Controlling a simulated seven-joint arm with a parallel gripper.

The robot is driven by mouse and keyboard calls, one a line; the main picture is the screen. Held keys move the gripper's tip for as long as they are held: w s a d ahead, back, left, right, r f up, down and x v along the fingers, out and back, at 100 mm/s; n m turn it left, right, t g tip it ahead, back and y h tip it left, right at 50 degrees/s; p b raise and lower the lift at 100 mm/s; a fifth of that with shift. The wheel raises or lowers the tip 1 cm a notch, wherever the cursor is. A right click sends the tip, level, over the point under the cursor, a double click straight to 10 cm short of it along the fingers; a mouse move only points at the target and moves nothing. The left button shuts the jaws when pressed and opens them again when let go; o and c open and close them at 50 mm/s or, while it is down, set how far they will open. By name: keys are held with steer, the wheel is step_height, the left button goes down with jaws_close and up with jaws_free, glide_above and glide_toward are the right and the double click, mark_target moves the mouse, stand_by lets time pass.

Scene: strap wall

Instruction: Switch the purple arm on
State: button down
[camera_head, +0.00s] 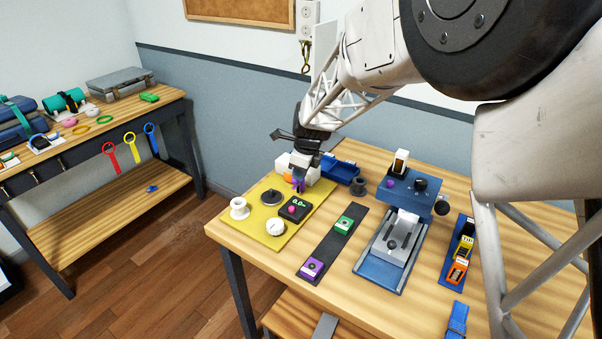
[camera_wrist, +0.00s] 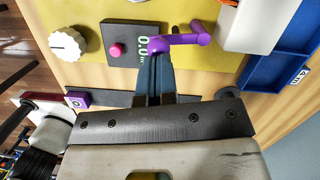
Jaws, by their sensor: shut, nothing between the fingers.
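The purple arm (camera_wrist: 178,41) is a small bent lever at the edge of the yellow board (camera_wrist: 85,12). In the head view the purple arm (camera_head: 300,185) shows just below my gripper (camera_head: 299,176), partly hidden. In the wrist view my gripper (camera_wrist: 153,58) is shut and empty, its tips right at the lever's rounded left end. I cannot tell whether they touch. A black box (camera_wrist: 130,40) with a green display and pink button (camera_wrist: 117,50) sits left of the tips.
On the yellow board are a white knob (camera_head: 275,227), a dark disc (camera_head: 271,198) and a white spool (camera_head: 239,208). A white block (camera_wrist: 250,22) and blue tray (camera_wrist: 268,72) stand close right of the lever. A dark strip (camera_head: 326,251) carries purple and green boxes.

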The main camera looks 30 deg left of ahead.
steer(key=shift+w+f, duration=0.15)
steer(key=shift+w, duration=0.05)
steer(key=shift+w+a, duration=0.3)
steer(key=shift+w, duration=0.2)
stand_by(0.5)
steer(key=d+v, duration=0.2)
steer(key=v, duration=1.1)
steer(key=shift+w+d+f, duration=0.25)
